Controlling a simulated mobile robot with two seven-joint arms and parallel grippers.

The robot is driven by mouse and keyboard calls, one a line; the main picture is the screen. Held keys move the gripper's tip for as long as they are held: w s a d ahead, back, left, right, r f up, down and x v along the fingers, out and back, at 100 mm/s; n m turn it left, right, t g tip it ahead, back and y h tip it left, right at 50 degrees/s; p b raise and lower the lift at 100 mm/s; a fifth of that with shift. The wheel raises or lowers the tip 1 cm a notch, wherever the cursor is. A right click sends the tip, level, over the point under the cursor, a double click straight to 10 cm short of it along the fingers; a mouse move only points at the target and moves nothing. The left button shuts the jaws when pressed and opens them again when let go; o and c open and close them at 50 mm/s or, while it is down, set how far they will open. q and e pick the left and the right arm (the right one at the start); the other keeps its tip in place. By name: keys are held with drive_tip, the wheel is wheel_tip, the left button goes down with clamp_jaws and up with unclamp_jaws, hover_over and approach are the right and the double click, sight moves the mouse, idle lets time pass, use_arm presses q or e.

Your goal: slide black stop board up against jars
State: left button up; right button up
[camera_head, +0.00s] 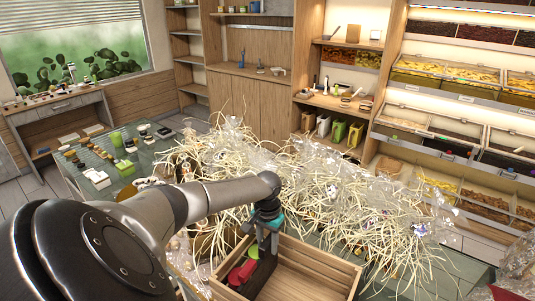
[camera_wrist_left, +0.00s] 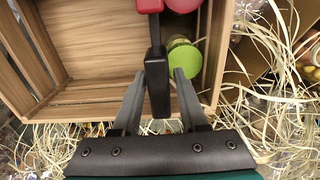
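The black stop board (camera_wrist_left: 157,84) is inside a wooden crate (camera_head: 318,257); it also shows dark in the head view (camera_head: 262,275). A green-lidded jar (camera_wrist_left: 185,60) and a red-lidded jar (camera_wrist_left: 183,4) stand in a row beside the board. In the head view the red (camera_head: 240,272) and green (camera_head: 252,252) lids are at the crate's left side. My left gripper (camera_wrist_left: 159,78) points into the crate, fingers either side of the board with small gaps visible. It also shows in the head view (camera_head: 267,236). Contact between board and jars is unclear. My right gripper is not in view.
Straw-like filler and clear wrap (camera_head: 330,185) heap behind and beside the crate. A red item (camera_wrist_left: 149,5) lies at the board's far end. The crate's floor (camera_wrist_left: 95,40) on the other side of the board is bare.

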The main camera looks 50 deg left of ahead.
use_arm(q)
wheel_tip(320, 180, up, 15)
drive_tip(key=shift+r, duration=0.15)
idle(0.4)
drive_tip(key=shift+p, duration=0.3)
